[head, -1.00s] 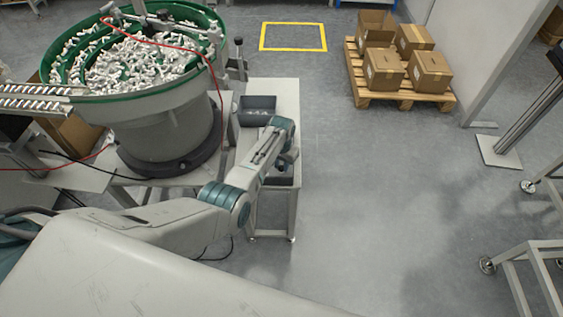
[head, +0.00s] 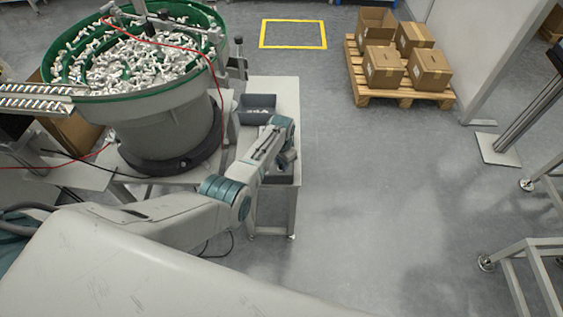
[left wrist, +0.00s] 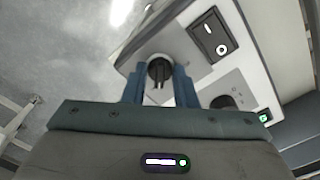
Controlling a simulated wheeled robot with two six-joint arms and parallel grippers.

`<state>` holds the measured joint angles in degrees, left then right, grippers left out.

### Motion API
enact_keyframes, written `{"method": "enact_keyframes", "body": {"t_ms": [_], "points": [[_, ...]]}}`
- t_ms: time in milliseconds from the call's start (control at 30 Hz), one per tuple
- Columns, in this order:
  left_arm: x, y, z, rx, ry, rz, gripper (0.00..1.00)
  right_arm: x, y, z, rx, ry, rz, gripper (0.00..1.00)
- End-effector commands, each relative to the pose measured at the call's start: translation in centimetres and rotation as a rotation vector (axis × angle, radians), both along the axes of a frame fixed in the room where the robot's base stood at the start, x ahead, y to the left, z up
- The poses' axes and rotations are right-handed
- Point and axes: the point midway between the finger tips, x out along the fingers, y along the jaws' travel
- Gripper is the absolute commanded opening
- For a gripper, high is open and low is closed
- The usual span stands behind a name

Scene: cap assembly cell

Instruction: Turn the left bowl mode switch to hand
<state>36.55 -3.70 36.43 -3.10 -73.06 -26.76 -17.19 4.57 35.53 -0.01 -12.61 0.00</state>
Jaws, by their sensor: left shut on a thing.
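In the left wrist view, a black rotary switch (left wrist: 160,70) sits on a light control box (left wrist: 185,50), between the two blue fingers of my left gripper (left wrist: 159,84). The gripper is shut on this switch. Its ridge points roughly down the picture, toward the gripper; its position label cannot be read. A second dark round knob (left wrist: 222,102) shows beside the right finger. In the head view, my left arm reaches to the small stand beside the bowl feeder; its wrist hides the switch there. My right gripper is not in view.
A black rocker switch (left wrist: 208,38) and a green light (left wrist: 264,117) are on the same box. The green-rimmed bowl feeder (head: 165,103) full of white parts stands at left. A grey bin (head: 257,103) sits on the stand. Open floor lies right; boxes on a pallet (head: 405,101) stand farther back.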

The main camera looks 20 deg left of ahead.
Motion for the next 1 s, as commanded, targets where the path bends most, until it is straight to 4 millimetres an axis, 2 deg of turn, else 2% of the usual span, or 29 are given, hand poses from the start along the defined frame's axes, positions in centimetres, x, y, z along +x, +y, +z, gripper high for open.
{"method": "enact_keyframes", "body": {"t_ms": [133,167,267,533,667,767,1000], "points": [[0.1,0.0,0.1,0.0,-0.002,0.0,0.03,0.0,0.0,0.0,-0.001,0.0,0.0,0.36],[0.1,0.0,0.1,0.0,-0.002,0.0,0.29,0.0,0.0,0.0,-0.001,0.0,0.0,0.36],[0.1,0.0,0.1,0.0,-0.002,0.0,0.47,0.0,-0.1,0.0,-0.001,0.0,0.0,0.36],[0.0,0.0,0.1,0.0,-0.001,0.001,0.47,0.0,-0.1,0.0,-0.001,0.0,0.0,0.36],[0.1,0.0,0.7,0.0,-0.001,0.001,0.47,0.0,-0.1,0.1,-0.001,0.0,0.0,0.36],[0.0,0.0,1.7,0.0,-0.002,0.001,0.47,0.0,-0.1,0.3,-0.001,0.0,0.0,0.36],[0.0,0.0,5.7,0.0,-0.004,0.0,0.47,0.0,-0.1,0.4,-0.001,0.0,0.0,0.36]]}}
